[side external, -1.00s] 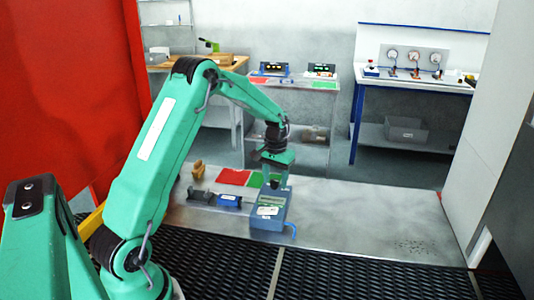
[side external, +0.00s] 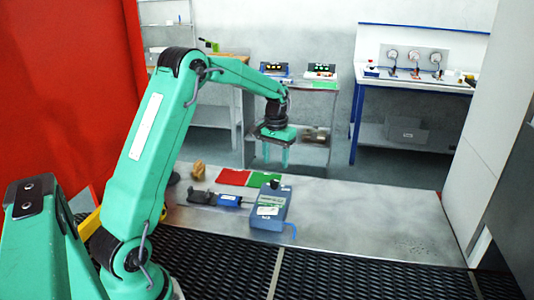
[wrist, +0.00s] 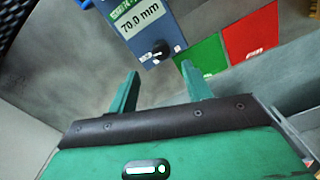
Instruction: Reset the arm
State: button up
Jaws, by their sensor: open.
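My gripper (side external: 276,157) hangs open and empty above the far part of the grey metal plate, its two green fingers pointing down. In the wrist view its fingers (wrist: 159,82) stand apart with nothing between them. The blue-grey device (side external: 271,208) stands on the plate below and nearer the camera, apart from the fingers. The wrist view shows its label reading 70.0 mm and a black knob (wrist: 161,50).
A red pad (side external: 234,177) and a green pad (side external: 264,180) lie behind the device. A black-and-blue fixture (side external: 228,200) and a brown block (side external: 199,169) are to the left. The plate's right side (side external: 370,210) is clear. Black mesh (side external: 360,280) runs along the front.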

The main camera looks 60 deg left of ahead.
jog(key=shift+r, duration=0.15)
jog(key=s+d+r+m+t, duration=0.3)
jog(key=s+d+r, duration=0.7)
jog(key=d+r, duration=0.25)
jog(key=s+d+m+t, duration=0.1)
jog(key=s+d, duration=0.3)
jog(key=s, duration=0.3)
jog(key=s+d+f+m+t, duration=0.1)
jog(key=s+d, duration=0.3)
jog(key=s, duration=0.3)
jog(key=shift+s+f+t, duration=0.25)
jog(key=shift+s+t, duration=0.05)
jog(key=shift+s, duration=0.1)
